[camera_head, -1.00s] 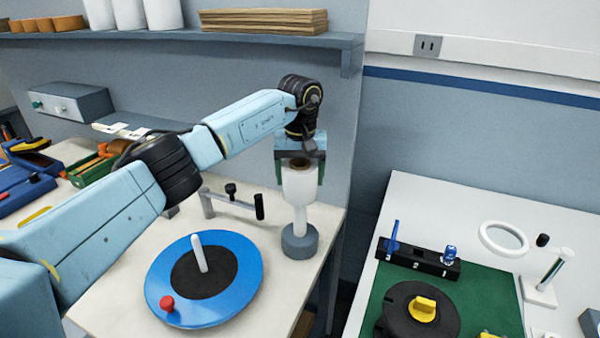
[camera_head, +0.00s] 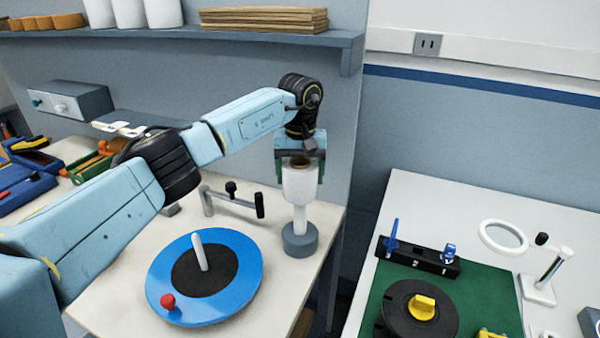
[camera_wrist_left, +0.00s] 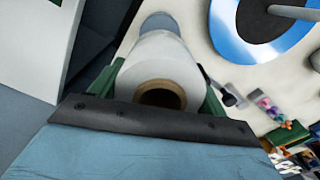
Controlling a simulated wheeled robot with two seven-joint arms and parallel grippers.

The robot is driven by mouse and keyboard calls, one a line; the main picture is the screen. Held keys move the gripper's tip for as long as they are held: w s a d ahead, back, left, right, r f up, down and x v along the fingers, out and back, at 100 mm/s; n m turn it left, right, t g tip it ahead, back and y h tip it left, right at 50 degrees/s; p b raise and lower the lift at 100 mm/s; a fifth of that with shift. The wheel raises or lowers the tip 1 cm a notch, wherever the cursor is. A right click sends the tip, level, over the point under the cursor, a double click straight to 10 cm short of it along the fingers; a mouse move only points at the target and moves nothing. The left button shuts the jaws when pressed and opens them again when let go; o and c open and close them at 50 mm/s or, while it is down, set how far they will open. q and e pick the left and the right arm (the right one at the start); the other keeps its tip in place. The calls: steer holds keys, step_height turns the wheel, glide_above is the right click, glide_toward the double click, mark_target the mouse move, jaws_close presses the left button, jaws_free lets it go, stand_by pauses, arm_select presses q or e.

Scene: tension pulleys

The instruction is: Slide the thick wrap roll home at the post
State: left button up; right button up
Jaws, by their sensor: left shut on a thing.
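The thick wrap roll (camera_head: 299,186) is white with a brown core and hangs upright in my left gripper (camera_head: 301,172), whose green fingers are shut on its sides. It is in line with the white post (camera_head: 300,221), which stands on a round grey base (camera_head: 300,240) near the table's right edge. The roll's lower end is well above the base. Whether the post's tip is inside the core cannot be told. In the left wrist view the roll (camera_wrist_left: 163,62) shows its open brown core between the fingers, hiding most of the post. My right gripper is out of view.
A grey bracket with a black handle (camera_head: 259,206) stands close left of the post. A blue turntable (camera_head: 250,270) with a white peg and red knob lies in front. A white table (camera_head: 430,205) with a green mat is at the right, across a gap.

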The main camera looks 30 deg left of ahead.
mark_target(300, 211)
arm_select(q)
steer(key=shift+f, duration=0.15)
stand_by(0.4)
steer(key=shift+f+b, duration=0.7)
steer(key=shift+f, duration=0.6)
steer(key=shift+f, duration=0.15)
steer(key=shift+f+b, duration=0.9)
steer(key=shift+f, duration=0.45)
steer(key=shift+f, duration=0.15)
stand_by(0.4)
steer(key=shift+f+b, duration=1)
steer(key=shift+f, duration=0.35)
steer(key=shift+f, duration=0.15)
steer(key=shift+f+b, duration=1.1)
steer(key=shift+f, duration=0.25)
